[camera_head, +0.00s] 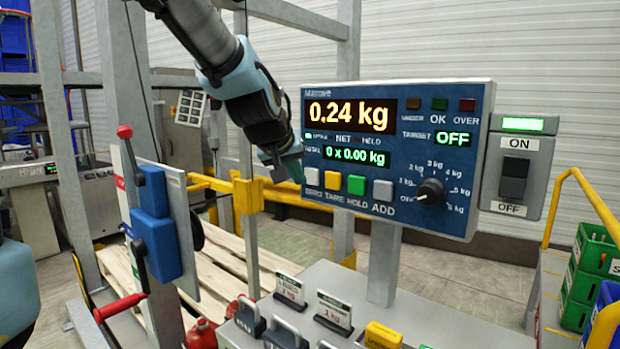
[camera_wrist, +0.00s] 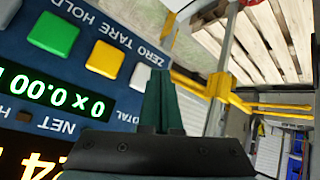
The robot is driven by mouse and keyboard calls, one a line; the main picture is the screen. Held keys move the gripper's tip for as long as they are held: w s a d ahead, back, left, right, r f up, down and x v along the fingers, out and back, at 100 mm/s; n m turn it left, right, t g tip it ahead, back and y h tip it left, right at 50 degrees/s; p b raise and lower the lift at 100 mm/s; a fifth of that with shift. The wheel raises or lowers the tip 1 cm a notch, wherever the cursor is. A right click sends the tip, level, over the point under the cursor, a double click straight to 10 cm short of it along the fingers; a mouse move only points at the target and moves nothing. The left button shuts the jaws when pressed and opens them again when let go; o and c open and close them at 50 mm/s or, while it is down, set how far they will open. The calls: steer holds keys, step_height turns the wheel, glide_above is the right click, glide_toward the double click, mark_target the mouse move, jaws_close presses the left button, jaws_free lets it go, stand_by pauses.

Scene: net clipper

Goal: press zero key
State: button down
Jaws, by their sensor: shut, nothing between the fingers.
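The blue weighing indicator (camera_head: 452,118) shows 0.24 kg on its main display. Its pale zero key (camera_head: 312,176) is the leftmost of the key row, left of the orange tare key (camera_head: 333,181). In the wrist view the zero key (camera_wrist: 141,77) appears upside down, partly hidden by my fingertips. My gripper (camera_head: 294,172) is shut and empty, just left of the zero key at the panel's left edge. In the wrist view my gripper (camera_wrist: 162,78) has its dark green fingers together beside the key. I cannot tell whether they touch it.
The green hold key (camera_head: 357,185), grey add key (camera_head: 382,191) and a rotary knob (camera_head: 430,191) continue the panel to the right. An ON/OFF switch box (camera_head: 516,172) stands right of it. A yellow rail (camera_head: 247,192) and a blue lever unit (camera_head: 156,232) are to the left.

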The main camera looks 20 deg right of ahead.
steer(key=shift+d, duration=0.1)
stand_by(0.3)
steer(key=shift+w+d, duration=0.2)
steer(key=shift+d, duration=0.1)
steer(key=shift+w+d, duration=0.15)
steer(key=shift+d, duration=0.2)
stand_by(0.7)
steer(key=shift+a, duration=0.1)
steer(key=shift+s+a, duration=0.4)
steer(key=shift+a, duration=0.25)
steer(key=shift+a, duration=0.1)
steer(key=shift+s+a+b, duration=0.25)
steer(key=shift+s+a, duration=0.15)
steer(key=shift+a, duration=0.3)
steer(key=shift+s+a+b, duration=0.2)
steer(key=shift+s+a, duration=0.15)
steer(key=shift+a, duration=0.4)
steer(key=shift+s+a+b, duration=0.25)
steer(key=shift+s+a, duration=0.15)
steer(key=shift+a, duration=0.3)
